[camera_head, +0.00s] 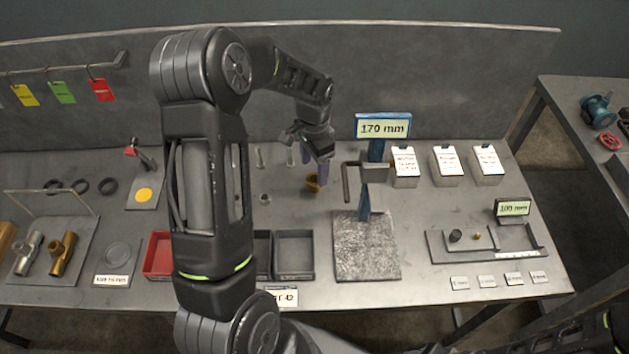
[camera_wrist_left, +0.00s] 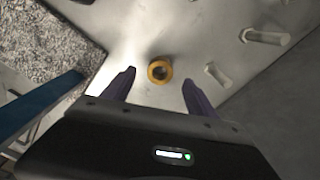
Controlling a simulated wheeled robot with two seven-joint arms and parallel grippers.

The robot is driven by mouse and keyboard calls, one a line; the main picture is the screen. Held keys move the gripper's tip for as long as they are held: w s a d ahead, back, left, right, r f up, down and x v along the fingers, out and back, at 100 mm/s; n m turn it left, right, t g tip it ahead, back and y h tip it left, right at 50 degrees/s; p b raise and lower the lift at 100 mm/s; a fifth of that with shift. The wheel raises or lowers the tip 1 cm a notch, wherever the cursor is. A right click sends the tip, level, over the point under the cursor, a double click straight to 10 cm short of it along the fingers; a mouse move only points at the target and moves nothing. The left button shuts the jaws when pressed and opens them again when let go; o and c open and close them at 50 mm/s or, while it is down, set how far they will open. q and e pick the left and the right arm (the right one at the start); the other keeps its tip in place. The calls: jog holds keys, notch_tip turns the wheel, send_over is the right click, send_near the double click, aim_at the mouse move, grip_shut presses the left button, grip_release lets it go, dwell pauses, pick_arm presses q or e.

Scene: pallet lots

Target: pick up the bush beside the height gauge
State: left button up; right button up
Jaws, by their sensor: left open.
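The bush (camera_head: 313,184) is a small bronze-yellow ring standing on the grey bench, left of the height gauge (camera_head: 375,155). The gauge has a blue column and a "170 mm" display, and stands on a speckled granite plate (camera_head: 366,262). My left gripper (camera_head: 315,167) is open, pointing down just above the bush. In the left wrist view the bush (camera_wrist_left: 159,69) lies between and slightly beyond the open fingertips (camera_wrist_left: 159,78), with its bore visible and no finger seen touching it. The gauge's blue column (camera_wrist_left: 40,107) is at the left there. My right gripper is out of view.
Clear pegs (camera_wrist_left: 266,37) stand behind the bush. White labelled blocks (camera_head: 447,168) stand right of the gauge. Grey bins (camera_head: 294,273) and a red bin (camera_head: 158,254) are at the front. A tray (camera_head: 440,249) with small parts lies at right.

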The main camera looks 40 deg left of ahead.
aim_at(315, 179)
pick_arm(q)
notch_tip(315, 179, down, 4)
jog(key=shift+w+f+p, duration=0.1)
jog(key=shift+f+p, duration=0.1)
jog(key=shift+p, duration=0.45)
grip_shut()
dwell(0.7)
